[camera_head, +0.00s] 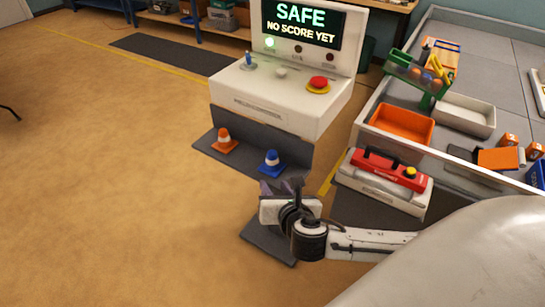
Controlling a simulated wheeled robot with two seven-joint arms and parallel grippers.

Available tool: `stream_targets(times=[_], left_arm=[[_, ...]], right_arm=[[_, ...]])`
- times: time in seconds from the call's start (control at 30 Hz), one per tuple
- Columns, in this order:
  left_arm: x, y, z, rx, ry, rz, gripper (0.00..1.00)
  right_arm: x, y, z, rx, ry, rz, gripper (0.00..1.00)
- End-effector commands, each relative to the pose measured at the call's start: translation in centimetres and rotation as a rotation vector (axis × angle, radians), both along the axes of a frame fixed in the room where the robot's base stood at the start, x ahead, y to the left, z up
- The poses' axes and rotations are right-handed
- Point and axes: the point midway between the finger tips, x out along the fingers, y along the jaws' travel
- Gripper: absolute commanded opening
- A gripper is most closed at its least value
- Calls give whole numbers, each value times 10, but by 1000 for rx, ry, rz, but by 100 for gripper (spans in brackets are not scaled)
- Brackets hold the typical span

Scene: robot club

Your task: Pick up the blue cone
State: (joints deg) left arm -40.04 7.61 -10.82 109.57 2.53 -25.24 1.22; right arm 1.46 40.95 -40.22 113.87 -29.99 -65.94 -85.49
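The blue cone (271,163) has a pale band and stands upright on a dark grey ledge (213,152) at the foot of the white console. My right gripper (283,187) is just in front of and below the cone in the picture. Its dark fingers point toward the cone, close to its base. I cannot tell whether they touch it or how far apart they are. An orange cone (225,141) with a white band stands on the same ledge to the left. My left gripper does not show.
The white console (262,105) has a red button (318,84), a joystick and a screen reading "SAFE". A bench holds an orange tray (402,125) and a white tray (465,115).

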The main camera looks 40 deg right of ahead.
Motion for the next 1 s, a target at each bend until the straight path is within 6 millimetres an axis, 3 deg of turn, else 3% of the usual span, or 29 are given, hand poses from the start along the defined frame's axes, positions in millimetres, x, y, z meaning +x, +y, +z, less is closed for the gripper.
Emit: stream_targets(times=[0.03,0.1,0.2,0.4,1.0], left_arm=[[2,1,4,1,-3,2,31],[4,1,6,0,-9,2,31],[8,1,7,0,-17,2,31],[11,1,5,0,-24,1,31],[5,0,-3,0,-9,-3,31]], right_arm=[[6,-9,16,-92,-8,19,35],[11,-17,27,-177,-11,33,35],[19,-25,30,-233,-11,40,35],[45,-36,18,-238,-9,41,35],[98,-59,-9,-231,-9,42,35]])
